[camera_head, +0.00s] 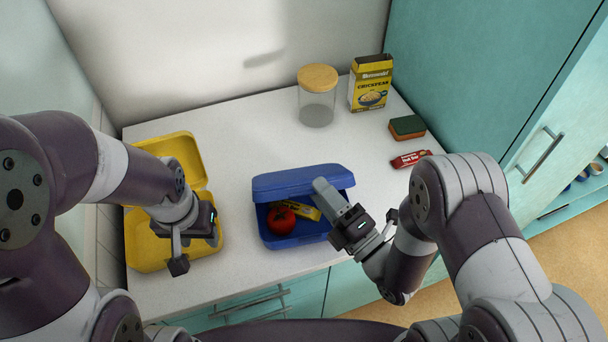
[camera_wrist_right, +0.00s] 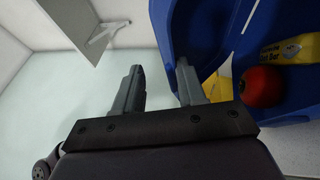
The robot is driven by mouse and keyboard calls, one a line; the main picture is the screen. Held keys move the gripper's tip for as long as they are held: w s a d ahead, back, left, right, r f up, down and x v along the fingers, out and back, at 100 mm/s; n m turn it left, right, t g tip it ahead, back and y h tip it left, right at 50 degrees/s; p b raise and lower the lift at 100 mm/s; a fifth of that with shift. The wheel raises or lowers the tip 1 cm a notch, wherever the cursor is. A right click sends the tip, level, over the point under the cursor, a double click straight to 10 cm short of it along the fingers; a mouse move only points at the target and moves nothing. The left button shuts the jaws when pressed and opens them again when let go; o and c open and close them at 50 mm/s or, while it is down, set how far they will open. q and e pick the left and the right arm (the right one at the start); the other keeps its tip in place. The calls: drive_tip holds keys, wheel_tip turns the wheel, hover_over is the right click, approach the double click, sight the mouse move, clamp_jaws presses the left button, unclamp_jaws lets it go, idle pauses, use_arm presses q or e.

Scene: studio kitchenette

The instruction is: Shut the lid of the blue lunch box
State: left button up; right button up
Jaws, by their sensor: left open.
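The blue lunch box (camera_head: 290,240) stands on the white counter. Its lid (camera_head: 296,181) is partly open, tilted over the back of the box. A tomato (camera_head: 281,221) and a yellow bar (camera_head: 305,211) lie inside; both also show in the right wrist view, the tomato (camera_wrist_right: 262,87) and the bar (camera_wrist_right: 290,50). My right gripper (camera_head: 326,190) is at the lid's right front edge. In the right wrist view its fingers (camera_wrist_right: 158,88) are apart, one close to the blue lid (camera_wrist_right: 190,35); contact is unclear. My left gripper (camera_head: 196,250) is open and empty above the yellow lunch box.
The open yellow lunch box (camera_head: 150,252) stands at the left. A glass jar (camera_head: 317,106) with wooden lid, a chickpea box (camera_head: 370,84), a sponge (camera_head: 407,127) and a red bar (camera_head: 410,159) stand or lie behind and right. Teal cabinets (camera_head: 480,70) bound the right.

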drive_tip(key=shift+s+d+f, duration=0.1)
drive_tip(key=shift+s+d, duration=0.35)
drive_tip(key=shift+s, duration=0.1)
